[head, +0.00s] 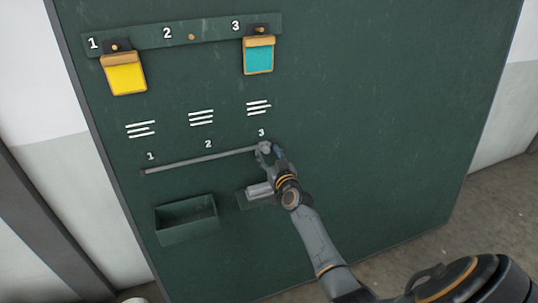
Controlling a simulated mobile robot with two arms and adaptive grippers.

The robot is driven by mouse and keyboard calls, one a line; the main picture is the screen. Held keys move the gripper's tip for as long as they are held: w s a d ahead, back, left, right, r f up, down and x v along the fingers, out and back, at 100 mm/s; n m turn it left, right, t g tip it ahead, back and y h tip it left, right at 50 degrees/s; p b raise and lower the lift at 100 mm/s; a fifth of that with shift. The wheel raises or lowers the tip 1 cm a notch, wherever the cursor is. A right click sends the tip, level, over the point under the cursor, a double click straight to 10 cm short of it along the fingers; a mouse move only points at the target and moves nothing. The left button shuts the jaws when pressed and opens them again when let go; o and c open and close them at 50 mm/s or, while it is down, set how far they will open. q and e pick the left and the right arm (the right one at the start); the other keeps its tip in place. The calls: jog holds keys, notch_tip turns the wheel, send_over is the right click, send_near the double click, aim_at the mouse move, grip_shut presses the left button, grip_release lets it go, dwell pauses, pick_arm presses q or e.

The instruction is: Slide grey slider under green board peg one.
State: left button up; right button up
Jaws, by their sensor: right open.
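The green board (380,130) fills most of the head view. A thin grey rail (200,160) runs across it, under the small labels 1, 2 and 3. The grey slider (263,147) is at the rail's right end, under the label 3. My right gripper (268,152) is at the slider with its fingers open. The fingers partly cover the slider, and I cannot tell whether they touch it. Peg one (115,47) is at the upper left, with a yellow tag (125,77) hanging from it. My left gripper is not in view.
Peg two (191,37) is bare. A teal tag (258,57) hangs at peg three (261,30). Below the rail are an open green tray (186,219) and a light grey block (259,190) on a small ledge. The rail left of the slider is clear.

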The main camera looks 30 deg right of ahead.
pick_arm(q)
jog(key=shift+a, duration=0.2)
pick_arm(e)
grip_shut()
